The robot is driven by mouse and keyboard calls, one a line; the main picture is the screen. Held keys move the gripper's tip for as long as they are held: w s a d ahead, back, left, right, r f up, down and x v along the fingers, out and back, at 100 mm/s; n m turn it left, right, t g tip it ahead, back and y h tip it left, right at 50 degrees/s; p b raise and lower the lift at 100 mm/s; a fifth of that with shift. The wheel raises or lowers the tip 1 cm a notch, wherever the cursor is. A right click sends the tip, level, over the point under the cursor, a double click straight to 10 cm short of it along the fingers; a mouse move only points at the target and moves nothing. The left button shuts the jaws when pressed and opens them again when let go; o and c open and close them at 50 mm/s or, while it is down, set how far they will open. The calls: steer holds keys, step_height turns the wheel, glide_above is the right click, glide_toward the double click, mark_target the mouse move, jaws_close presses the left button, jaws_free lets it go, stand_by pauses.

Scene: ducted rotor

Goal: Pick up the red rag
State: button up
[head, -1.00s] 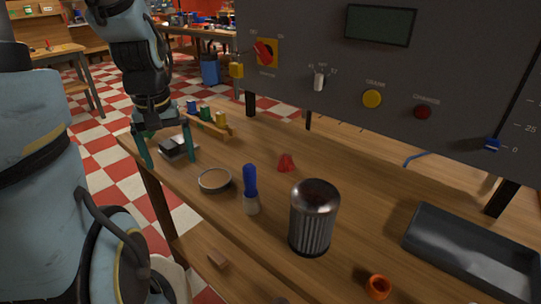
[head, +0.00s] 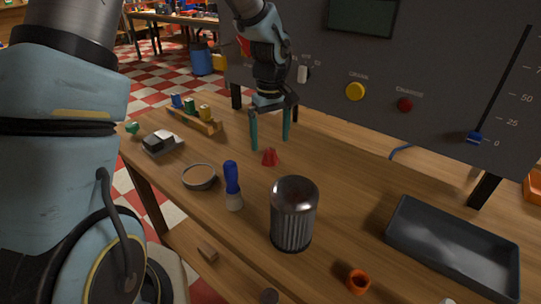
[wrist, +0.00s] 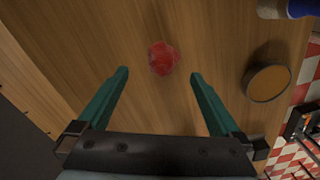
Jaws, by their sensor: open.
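The red rag (head: 270,157) is a small crumpled peak on the wooden bench, left of the metal canister. It also shows in the wrist view (wrist: 163,58), ahead of the fingertips and roughly midway between them. My gripper (head: 270,146) points down with its two green fingers apart, just above and behind the rag in the head view. In the wrist view my gripper (wrist: 158,72) is open and nothing is between its fingers. The rag appears clear of both fingers.
On the bench (head: 335,205) are a metal canister (head: 293,212), a blue-handled brush (head: 232,186), a round dish (head: 199,177), a dark tray (head: 452,250) and an orange ring (head: 358,281). A rack of coloured pieces (head: 193,119) stands at the left. A grey control panel (head: 420,70) rises behind.

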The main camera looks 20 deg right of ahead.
mark_target(269, 148)
steer(key=shift+a+f+p, duration=0.15)
steer(key=shift+f+p, duration=0.75)
steer(key=shift+f, duration=1.7)
